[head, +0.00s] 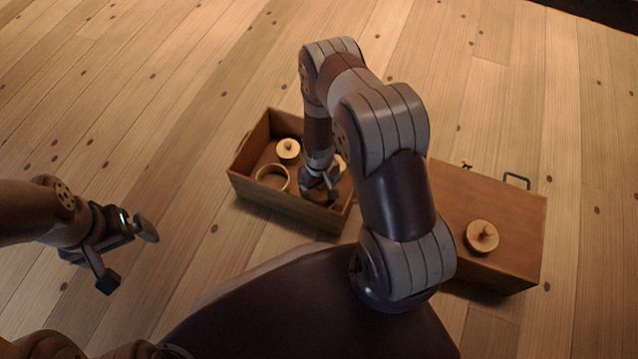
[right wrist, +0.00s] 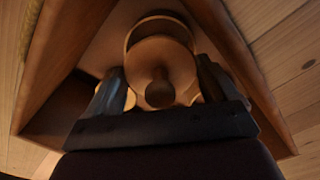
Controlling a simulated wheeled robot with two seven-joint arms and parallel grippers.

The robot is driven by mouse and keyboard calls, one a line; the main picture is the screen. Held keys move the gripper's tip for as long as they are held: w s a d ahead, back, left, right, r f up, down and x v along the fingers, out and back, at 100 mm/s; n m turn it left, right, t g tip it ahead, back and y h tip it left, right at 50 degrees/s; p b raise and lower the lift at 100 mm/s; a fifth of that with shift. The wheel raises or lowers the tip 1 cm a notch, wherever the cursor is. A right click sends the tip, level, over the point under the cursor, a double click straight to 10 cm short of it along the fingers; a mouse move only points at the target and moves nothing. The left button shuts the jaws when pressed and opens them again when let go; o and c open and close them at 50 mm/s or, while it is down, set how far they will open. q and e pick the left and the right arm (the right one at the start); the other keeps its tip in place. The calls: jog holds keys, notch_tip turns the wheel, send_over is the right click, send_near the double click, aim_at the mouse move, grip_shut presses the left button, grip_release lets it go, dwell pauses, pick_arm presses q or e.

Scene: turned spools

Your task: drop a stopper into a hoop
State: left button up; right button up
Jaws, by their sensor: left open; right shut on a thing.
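In the right wrist view, my right gripper (right wrist: 160,88) is shut on a wooden stopper (right wrist: 160,60), a round disc with a knob facing the camera. A pale hoop (right wrist: 155,18) shows behind the disc's far edge. Whether the stopper is over or inside it, I cannot tell. In the head view, my right gripper (head: 318,186) is down at the open crate (head: 280,211), just right of the hoop (head: 259,177); the held stopper is mostly hidden there. Another knobbed stopper (head: 288,149) lies in the crate behind the hoop. My left gripper (head: 127,255) is open and empty, left of the crate.
A pale round piece (head: 341,166) is partly hidden behind my right arm. A closed wooden box (head: 450,195) at the right has a handle (head: 517,180) and a knobbed round piece (head: 482,238) on top.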

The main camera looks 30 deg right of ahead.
jog(key=shift+r+p, duration=0.15)
jog(key=shift+p, duration=0.15)
dwell(0.4)
dwell(0.4)
jog(key=shift+f+b, duration=0.5)
jog(key=shift+f, duration=0.3)
jog(key=shift+f, duration=0.45)
jog(key=shift+f+b, duration=0.25)
jog(key=shift+b, duration=0.05)
dwell(0.4)
jog(key=o, duration=0.9)
